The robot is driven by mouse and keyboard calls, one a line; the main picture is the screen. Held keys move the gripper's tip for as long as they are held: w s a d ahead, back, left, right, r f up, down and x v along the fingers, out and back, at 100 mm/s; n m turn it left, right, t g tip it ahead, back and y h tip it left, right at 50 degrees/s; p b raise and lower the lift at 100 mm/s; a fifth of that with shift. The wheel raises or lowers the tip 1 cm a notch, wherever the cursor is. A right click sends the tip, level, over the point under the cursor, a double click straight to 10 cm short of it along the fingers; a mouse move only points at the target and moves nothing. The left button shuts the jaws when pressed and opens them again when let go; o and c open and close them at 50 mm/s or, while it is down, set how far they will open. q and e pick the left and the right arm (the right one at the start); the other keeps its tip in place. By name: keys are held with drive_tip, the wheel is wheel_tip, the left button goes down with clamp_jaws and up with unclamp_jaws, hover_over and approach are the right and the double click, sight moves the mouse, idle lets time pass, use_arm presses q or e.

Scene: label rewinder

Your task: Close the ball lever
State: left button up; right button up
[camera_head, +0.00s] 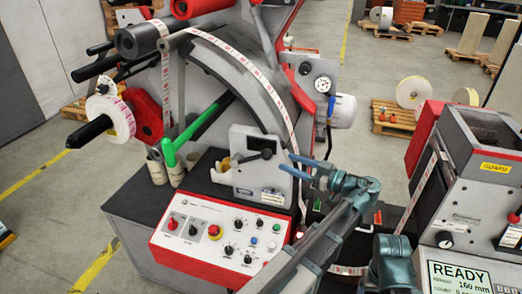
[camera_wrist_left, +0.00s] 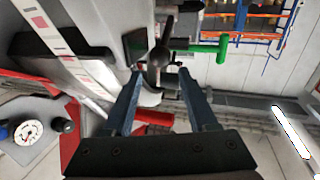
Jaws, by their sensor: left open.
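The ball lever (camera_head: 266,154) is a short black handle with a round ball end on the front of a grey box. It lies roughly level in the head view. In the left wrist view the black ball (camera_wrist_left: 158,56) shows just beyond the fingertips, roughly centred in the gap between them. My left gripper (camera_head: 291,163) is open, with its blue fingers pointing at the grey box from the right. Its two fingers also show apart and empty in the wrist view (camera_wrist_left: 160,74). Contact with the lever is not visible. My right gripper is not in view.
Below the grey box (camera_head: 244,188) is a red-edged control panel (camera_head: 208,243) with knobs and buttons. A green handle (camera_head: 198,130) stands to the left. A label strip (camera_head: 292,130) runs down behind my fingers. A machine with a READY screen (camera_head: 460,279) stands at right.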

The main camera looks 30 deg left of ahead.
sight(252, 157)
use_arm(q)
drive_tip(key=a, duration=1.2)
drive_tip(key=shift+w, duration=0.2)
clamp_jaws()
idle(1.0)
